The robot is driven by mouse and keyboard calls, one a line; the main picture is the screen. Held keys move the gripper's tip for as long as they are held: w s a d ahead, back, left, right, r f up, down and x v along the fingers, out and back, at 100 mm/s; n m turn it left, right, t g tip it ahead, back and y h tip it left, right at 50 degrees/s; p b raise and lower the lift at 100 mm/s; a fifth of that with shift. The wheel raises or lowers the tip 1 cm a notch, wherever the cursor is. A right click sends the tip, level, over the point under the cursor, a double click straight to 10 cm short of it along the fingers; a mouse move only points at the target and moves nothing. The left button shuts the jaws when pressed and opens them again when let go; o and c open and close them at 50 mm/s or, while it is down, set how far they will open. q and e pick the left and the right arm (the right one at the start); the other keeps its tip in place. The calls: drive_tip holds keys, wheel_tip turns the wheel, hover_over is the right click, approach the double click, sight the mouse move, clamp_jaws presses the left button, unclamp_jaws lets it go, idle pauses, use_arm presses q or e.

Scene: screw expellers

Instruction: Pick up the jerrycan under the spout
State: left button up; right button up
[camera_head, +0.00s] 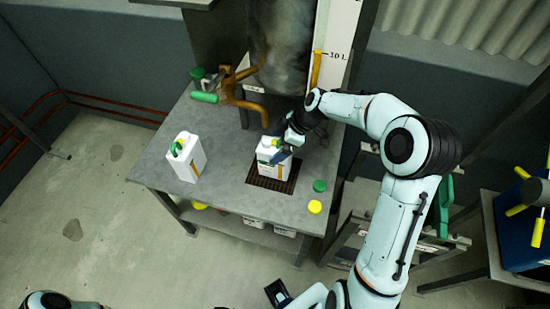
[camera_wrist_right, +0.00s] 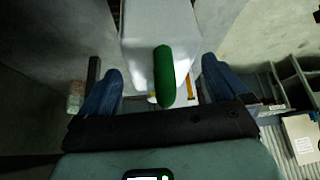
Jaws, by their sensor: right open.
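The white jerrycan (camera_head: 270,158) stands upright on the dark grate in the table, below the orange spout (camera_head: 250,106). It has a yellow cap and an orange mark on its side. My right gripper (camera_head: 285,145) is at its top right in the head view and partly hides it. In the right wrist view, the blue fingers of my right gripper (camera_wrist_right: 161,90) are apart, one on each side of the jerrycan's green handle (camera_wrist_right: 163,75). The white body (camera_wrist_right: 140,38) shows behind it. I see no clear grip.
A second white jerrycan (camera_head: 190,160) with a green handle stands to the left on the grey table (camera_head: 225,180). A green cap (camera_head: 320,185) and a yellow cap (camera_head: 315,207) lie near the table's right edge.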

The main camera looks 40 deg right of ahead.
clamp_jaws()
drive_tip(key=shift+r, duration=0.1)
drive_tip(key=shift+w, duration=0.1)
